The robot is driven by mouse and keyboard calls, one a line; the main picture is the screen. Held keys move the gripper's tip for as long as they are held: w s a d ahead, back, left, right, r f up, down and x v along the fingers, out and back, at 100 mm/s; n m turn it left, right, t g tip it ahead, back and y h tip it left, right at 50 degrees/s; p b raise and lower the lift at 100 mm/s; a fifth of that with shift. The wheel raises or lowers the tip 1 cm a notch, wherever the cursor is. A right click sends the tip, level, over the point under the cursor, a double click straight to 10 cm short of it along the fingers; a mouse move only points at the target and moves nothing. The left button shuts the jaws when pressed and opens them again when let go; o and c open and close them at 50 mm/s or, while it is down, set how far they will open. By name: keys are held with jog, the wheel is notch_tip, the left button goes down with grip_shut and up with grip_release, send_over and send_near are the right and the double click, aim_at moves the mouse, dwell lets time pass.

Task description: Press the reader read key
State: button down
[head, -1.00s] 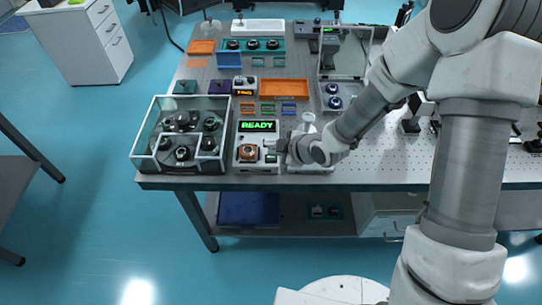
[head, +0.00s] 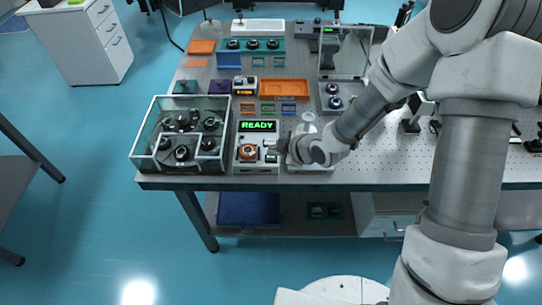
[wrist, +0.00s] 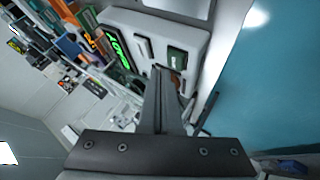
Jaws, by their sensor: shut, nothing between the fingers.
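The reader (head: 257,165) is a pale box at the table's front edge. Its dark display (head: 258,126) shows green READY letters, and an orange-brown round part sits on its left half. In the wrist view the reader (wrist: 197,40) is at the top, with the green display (wrist: 117,50) at its left and a dark green block (wrist: 176,60) on its face. My gripper (wrist: 160,72) is shut and empty, its tips over the reader's lower part. In the head view my gripper (head: 280,147) is at the reader's right side. The read key cannot be made out clearly; contact cannot be told.
A clear-walled case (head: 150,165) with dark round parts stands left of the reader. An orange tray (head: 284,89) and small coloured cards lie behind it. A glass-like round item (head: 308,118) stands behind my wrist. The perforated tabletop (head: 400,163) at right is mostly clear.

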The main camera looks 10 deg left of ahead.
aim_at(275, 159)
jog(key=shift+f, duration=0.15)
jog(key=shift+f+b, duration=0.25)
jog(key=shift+b, duration=0.3)
jog(key=shift+f+b, duration=0.45)
jog(key=shift+b, duration=0.05)
dwell(0.4)
jog(key=shift+r, duration=0.1)
jog(key=shift+r+p, duration=0.55)
jog(key=shift+r, duration=0.2)
jog(key=shift+r+p, duration=1.8)
jog(key=shift+r, duration=0.7)
